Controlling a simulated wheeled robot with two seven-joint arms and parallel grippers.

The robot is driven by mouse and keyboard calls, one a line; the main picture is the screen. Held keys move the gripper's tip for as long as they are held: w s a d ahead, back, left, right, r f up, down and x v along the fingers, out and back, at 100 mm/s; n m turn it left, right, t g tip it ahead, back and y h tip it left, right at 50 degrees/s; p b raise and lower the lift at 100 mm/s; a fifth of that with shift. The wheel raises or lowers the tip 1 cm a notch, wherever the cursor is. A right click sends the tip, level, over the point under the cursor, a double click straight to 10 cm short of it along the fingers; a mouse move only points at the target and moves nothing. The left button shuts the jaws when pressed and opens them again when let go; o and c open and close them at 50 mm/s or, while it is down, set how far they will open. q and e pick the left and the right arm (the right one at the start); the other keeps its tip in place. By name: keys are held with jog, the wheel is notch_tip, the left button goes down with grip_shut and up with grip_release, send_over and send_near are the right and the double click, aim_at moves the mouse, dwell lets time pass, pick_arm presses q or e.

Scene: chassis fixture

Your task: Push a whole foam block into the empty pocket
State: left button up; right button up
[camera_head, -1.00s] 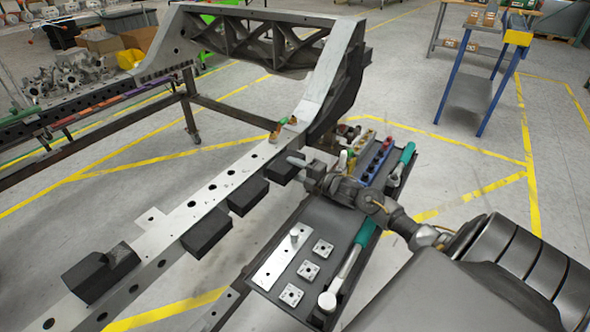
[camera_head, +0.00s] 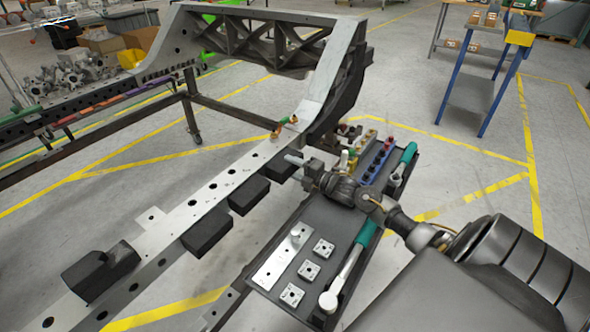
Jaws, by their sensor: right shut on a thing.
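My right gripper (camera_head: 296,161) reaches in from the right over the far part of the dark tray (camera_head: 310,212), its pale tip pointing left toward the pale rail. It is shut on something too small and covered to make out. Several black blocks, which may be the foam blocks, sit along the rail: one (camera_head: 208,231), another (camera_head: 250,195), and one (camera_head: 279,170) just below and left of the gripper tip. I cannot tell whether the tip touches that block. A larger stepped black piece (camera_head: 92,273) is at lower left. I cannot make out an empty pocket. My left gripper is out of view.
The tray holds a pale plate with a peg (camera_head: 282,258), several square plates (camera_head: 309,270), teal-handled tools (camera_head: 364,235) and coloured small parts (camera_head: 377,160). The chassis frame (camera_head: 325,75) rises behind. A blue-legged table (camera_head: 465,95) stands at upper right on open floor.

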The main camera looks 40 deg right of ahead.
jog(key=shift+w+a, duration=0.2)
jog(key=shift+w, duration=0.35)
jog(key=shift+b+x, duration=0.7)
jog(key=shift+x, duration=0.3)
dwell(0.4)
jog(key=o, duration=1.2)
jog(key=shift+c, duration=0.2)
jog(key=shift+s+d, duration=0.1)
jog(key=shift+s, duration=0.05)
jog(key=shift+s+d+p, duration=0.1)
jog(key=shift+s+p, duration=0.3)
jog(key=shift+p, duration=0.05)
jog(key=p+v, duration=0.3)
jog(key=v, duration=0.4)
jog(key=shift+s+r, duration=0.1)
jog(key=shift+s+d, duration=0.15)
jog(key=shift+s, duration=0.25)
